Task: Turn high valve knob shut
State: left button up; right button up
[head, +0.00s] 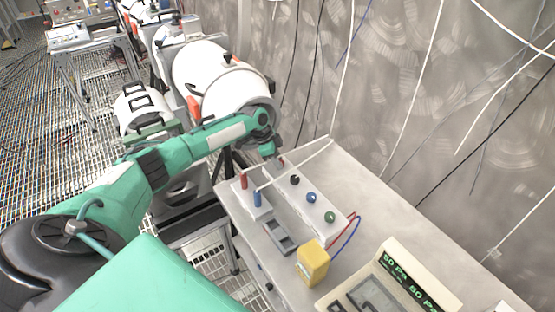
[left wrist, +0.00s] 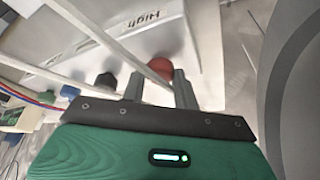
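In the left wrist view a red round knob (left wrist: 161,68) sits on a pale panel (left wrist: 175,40) that bears the word "High". My left gripper (left wrist: 159,88) is open, with one finger on each side of the red knob's near part. I cannot tell whether the fingers touch it. In the head view my left gripper (head: 277,152) is over the far end of the white knob panel (head: 303,189), and the red knob is mostly hidden there. A black knob (head: 295,180), a blue knob (head: 311,197) and a green knob (head: 329,216) follow along the panel. My right gripper is not in view.
On the grey table (head: 350,180) stand a yellow box (head: 313,262), a display unit (head: 405,285) and a white block with red and blue cylinders (head: 257,198). A thin white cable (head: 300,163) crosses the panel's far end. A large white tank (head: 215,80) stands behind my left arm.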

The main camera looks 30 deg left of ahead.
pick_arm(q)
jog(key=shift+c, duration=1.3)
jog(key=n+p, duration=0.2)
jog(key=shift+s+d+r+t+p, duration=0.1)
jog(key=shift+d+r+t+p, duration=0.1)
jog(key=shift+t+p, duration=0.2)
jog(key=n+y+p, duration=0.1)
jog(key=n+p, duration=0.2)
jog(key=n+t+y+p, duration=0.1)
jog(key=n+p, duration=0.2)
jog(key=n+y+p, duration=0.1)
jog(key=n+p, duration=0.2)
jog(key=shift+d+y, duration=0.25)
jog(key=shift+y, duration=0.05)
jog(key=n+y+p, duration=0.1)
jog(key=n+p, duration=0.1)
jog(key=n, duration=0.1)
jog(key=shift+d+n+p, duration=0.1)
jog(key=shift+n+p, duration=0.25)
jog(key=shift+n, duration=0.05)
jog(key=shift+f+n+y+p, duration=0.1)
jog(key=shift+n+y+p, duration=0.45)
jog(key=shift+n, duration=0.65)
jog(key=shift+n+y, duration=0.25)
jog(key=shift+n, duration=0.05)
